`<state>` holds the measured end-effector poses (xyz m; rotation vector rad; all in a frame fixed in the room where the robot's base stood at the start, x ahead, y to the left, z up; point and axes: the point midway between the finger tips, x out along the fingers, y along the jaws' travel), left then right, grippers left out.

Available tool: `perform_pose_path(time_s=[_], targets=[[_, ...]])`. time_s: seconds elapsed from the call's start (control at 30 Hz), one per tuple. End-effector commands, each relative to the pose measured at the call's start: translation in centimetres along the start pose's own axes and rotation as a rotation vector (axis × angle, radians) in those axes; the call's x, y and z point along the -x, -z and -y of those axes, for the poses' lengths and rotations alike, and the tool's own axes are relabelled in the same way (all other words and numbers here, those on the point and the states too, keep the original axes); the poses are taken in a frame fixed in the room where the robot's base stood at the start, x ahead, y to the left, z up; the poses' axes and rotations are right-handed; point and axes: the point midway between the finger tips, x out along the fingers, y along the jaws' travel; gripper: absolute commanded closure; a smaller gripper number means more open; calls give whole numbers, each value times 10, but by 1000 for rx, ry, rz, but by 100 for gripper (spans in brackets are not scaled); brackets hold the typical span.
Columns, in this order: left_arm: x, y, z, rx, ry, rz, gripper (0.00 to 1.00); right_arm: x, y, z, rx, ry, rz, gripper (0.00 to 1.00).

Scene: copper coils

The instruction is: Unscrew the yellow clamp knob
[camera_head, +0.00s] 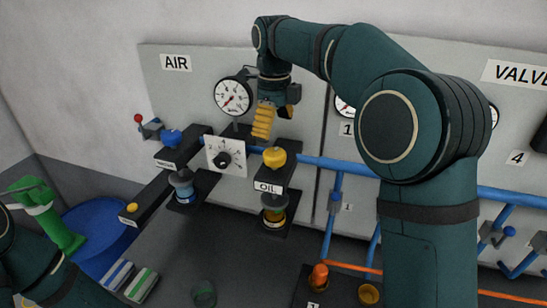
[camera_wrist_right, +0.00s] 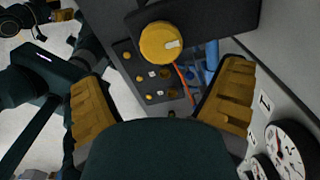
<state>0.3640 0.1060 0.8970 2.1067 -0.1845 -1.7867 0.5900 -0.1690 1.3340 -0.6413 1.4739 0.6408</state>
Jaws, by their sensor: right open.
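The yellow clamp knob (camera_head: 273,157) sits on top of the black bracket labelled OIL (camera_head: 268,188), over a clear jar with amber contents (camera_head: 274,214). My right gripper (camera_head: 264,122), with yellow ribbed fingers, hangs just above and behind the knob, apart from it. In the right wrist view, the knob (camera_wrist_right: 160,43) shows beyond the two spread fingers, roughly midway between them, with a pale mark on its top. The gripper is open and empty. My left arm shows at the lower left, but I cannot see its gripper.
A blue knob (camera_head: 172,138) on a second bracket and a regulator dial plate (camera_head: 225,157) stand left of the OIL bracket. A pressure gauge (camera_head: 233,96) is close behind my right gripper. A blue pipe (camera_head: 335,166) runs right. An orange knob (camera_head: 320,274) stands in front.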

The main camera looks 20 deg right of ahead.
Motion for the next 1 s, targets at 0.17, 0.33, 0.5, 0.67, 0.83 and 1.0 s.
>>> perform_pose_path(time_s=[0.17, 0.33, 0.5, 0.67, 0.83, 1.0], targets=[[-8, -1, 3, 0, 1, -1, 53, -38, 1, 0, -1, -3, -3, 7], [-11, -1, 4, 0, 2, -1, 53, -63, 0, 0, -2, -2, -2, 7], [-13, -1, 4, 0, 3, -1, 53, -77, 0, 0, -1, -1, 0, 7], [-13, -1, 4, 0, 3, -1, 53, -81, 0, 0, -1, 0, 0, 7], [-13, -1, 4, 0, 3, -1, 53, -81, 0, 0, -1, 0, 0, 7], [-13, -1, 4, 0, 3, -1, 53, -81, 0, 0, -1, 0, 0, 55]])
